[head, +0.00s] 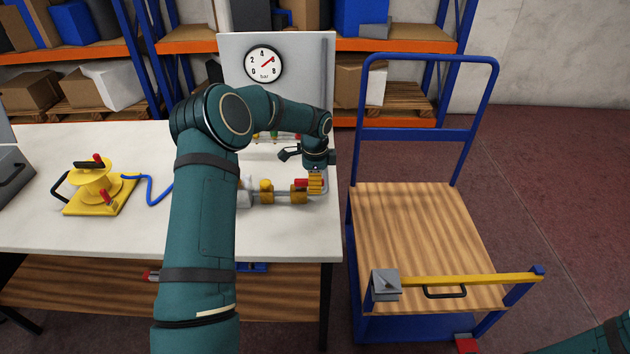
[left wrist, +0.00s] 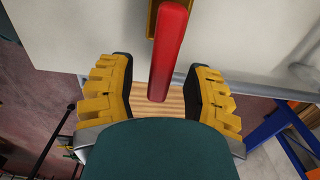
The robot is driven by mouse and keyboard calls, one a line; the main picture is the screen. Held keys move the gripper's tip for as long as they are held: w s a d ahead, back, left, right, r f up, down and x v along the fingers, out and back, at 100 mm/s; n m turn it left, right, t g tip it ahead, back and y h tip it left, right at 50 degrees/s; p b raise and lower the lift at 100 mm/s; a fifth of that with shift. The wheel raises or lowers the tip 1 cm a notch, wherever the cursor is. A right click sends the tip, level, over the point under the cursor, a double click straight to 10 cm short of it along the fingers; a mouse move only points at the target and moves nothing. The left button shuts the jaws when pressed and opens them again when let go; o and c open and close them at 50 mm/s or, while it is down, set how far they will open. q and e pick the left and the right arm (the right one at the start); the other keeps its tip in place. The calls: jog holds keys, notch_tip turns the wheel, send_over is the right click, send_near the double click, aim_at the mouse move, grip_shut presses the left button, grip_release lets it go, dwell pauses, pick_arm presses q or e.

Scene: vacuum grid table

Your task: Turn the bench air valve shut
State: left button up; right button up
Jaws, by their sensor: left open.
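The bench air valve (head: 298,197) is a brass-coloured fitting on the grey pipe along the right part of the white bench. Its red lever (head: 301,183) shows just left of my left gripper (head: 316,184), whose arm covers part of the pipework. In the left wrist view the red lever (left wrist: 170,50) runs from the top edge down between the two yellow fingers of the gripper (left wrist: 160,72). The fingers are apart, with a gap on each side of the lever. A pressure gauge (head: 263,64) marked bar stands on the panel behind. My right gripper is out of view.
A blue cart (head: 420,225) with a wooden deck stands right of the bench. Shelves with boxes (head: 100,84) line the back.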

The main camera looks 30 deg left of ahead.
pick_arm(q)
grip_shut()
